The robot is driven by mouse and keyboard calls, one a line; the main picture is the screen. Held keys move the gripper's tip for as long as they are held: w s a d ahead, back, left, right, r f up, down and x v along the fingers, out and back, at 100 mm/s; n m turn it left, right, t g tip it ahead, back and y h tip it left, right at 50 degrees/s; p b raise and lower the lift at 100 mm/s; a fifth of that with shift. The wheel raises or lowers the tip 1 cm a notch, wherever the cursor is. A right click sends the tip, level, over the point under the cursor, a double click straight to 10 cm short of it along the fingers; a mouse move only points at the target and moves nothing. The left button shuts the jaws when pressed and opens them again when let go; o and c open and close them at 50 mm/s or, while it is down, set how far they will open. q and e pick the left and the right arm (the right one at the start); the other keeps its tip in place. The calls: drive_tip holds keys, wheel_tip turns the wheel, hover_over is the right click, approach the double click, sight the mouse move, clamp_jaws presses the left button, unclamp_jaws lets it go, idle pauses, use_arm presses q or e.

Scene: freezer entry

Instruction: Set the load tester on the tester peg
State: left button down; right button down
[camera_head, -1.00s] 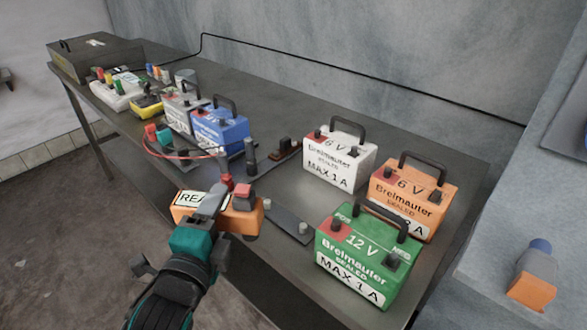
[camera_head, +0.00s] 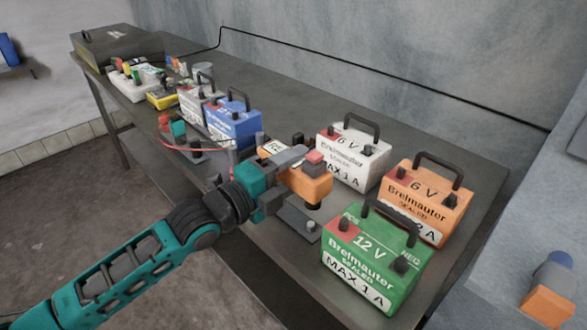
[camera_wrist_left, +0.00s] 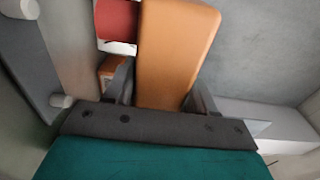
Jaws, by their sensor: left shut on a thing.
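My left gripper (camera_head: 280,170) is shut on the orange load tester (camera_head: 306,187), which has a white label and a red block on top. It is held above the front part of the bench. A dark grey plate (camera_head: 292,219) with a short pale peg (camera_head: 311,227) lies just below it, partly hidden by gripper and tester; I cannot tell whether this is the tester peg. The tester appears apart from the plate. In the left wrist view the tester (camera_wrist_left: 178,50) stands between the fingers (camera_wrist_left: 160,98). My right gripper is not in view.
A green 12 V battery (camera_head: 372,262) stands close to the right, with a white (camera_head: 350,160) and an orange (camera_head: 412,205) 6 V battery behind. A blue battery (camera_head: 232,125) and a red cable (camera_head: 190,149) lie to the left. The back strip of the bench (camera_head: 290,112) is clear.

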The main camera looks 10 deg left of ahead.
use_arm(q)
drive_tip(key=shift+r, duration=0.2)
drive_tip(key=shift+f+b, duration=1.1)
drive_tip(key=shift+f, duration=0.95)
drive_tip(key=shift+p, duration=0.6)
idle(0.3)
drive_tip(key=shift+f+b, duration=0.9)
drive_tip(key=shift+f, duration=0.55)
drive_tip(key=c, duration=0.5)
unclamp_jaws()
drive_tip(key=shift+c, duration=0.2)
drive_tip(key=shift+o, duration=1.3)
drive_tip(key=shift+f, duration=0.2)
drive_tip(key=v, duration=1.3)
drive_tip(key=shift+r, duration=0.2)
